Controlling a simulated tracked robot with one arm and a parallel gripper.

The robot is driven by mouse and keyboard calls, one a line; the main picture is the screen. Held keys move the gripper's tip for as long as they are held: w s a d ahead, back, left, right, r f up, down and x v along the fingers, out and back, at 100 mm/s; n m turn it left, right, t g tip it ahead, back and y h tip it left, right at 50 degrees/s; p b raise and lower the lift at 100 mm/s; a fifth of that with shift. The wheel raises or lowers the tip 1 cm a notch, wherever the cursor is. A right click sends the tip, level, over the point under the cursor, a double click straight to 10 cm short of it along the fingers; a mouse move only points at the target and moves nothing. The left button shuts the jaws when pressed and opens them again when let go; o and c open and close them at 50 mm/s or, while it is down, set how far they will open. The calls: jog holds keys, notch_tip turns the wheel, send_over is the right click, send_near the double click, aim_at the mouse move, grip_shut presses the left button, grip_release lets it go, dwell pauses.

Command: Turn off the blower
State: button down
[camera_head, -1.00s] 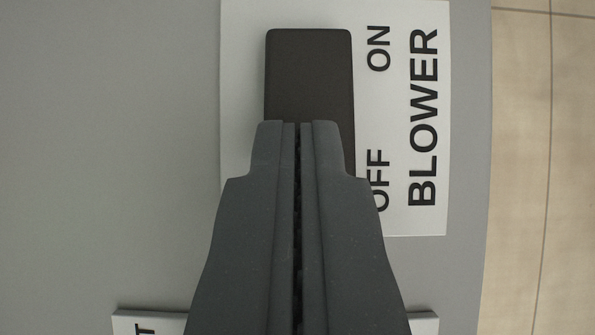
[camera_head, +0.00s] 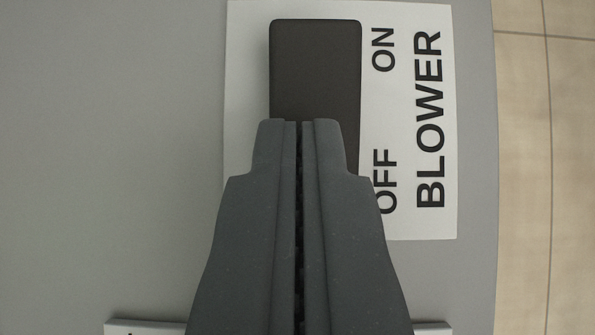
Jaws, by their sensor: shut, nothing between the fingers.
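The blower switch (camera_head: 316,70) is a dark rectangular rocker on a white label plate (camera_head: 420,222) marked BLOWER, with ON beside its upper part and OFF beside its lower part. The plate is on a grey panel. My gripper (camera_head: 298,122) is shut and empty. Its fingertips overlap the middle of the switch in the picture and hide its lower part, near the OFF end. I cannot tell whether they touch it, or which way the rocker is tilted.
The grey panel (camera_head: 110,150) is bare to the left of the label. Another white label (camera_head: 140,327) shows partly at the bottom, mostly hidden behind my gripper. Beyond the panel's right edge is a beige tiled floor (camera_head: 550,180).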

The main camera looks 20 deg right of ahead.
jog(key=shift+r, duration=0.7)
jog(key=shift+r, duration=0.25)
jog(key=v, duration=1.2)
jog(key=shift+s+a, duration=0.3)
jog(key=shift+s, duration=0.15)
jog(key=shift+f, duration=0.1)
jog(key=s+d+r+n+t+y, duration=0.1)
jog(key=s+r, duration=0.5)
jog(key=r, duration=0.8)
jog(key=s+d+r+n+t+y, duration=0.1)
jog(key=s+r+n+t, duration=0.2)
jog(key=s+r, duration=0.4)
jog(key=s+d+r+n+t+y, duration=0.1)
jog(key=s+r+t, duration=0.3)
jog(key=r, duration=1.8)
jog(key=shift+s+d+n+y, duration=0.4)
jog(key=shift+s+d, duration=0.05)
jog(key=shift+s, duration=0.75)
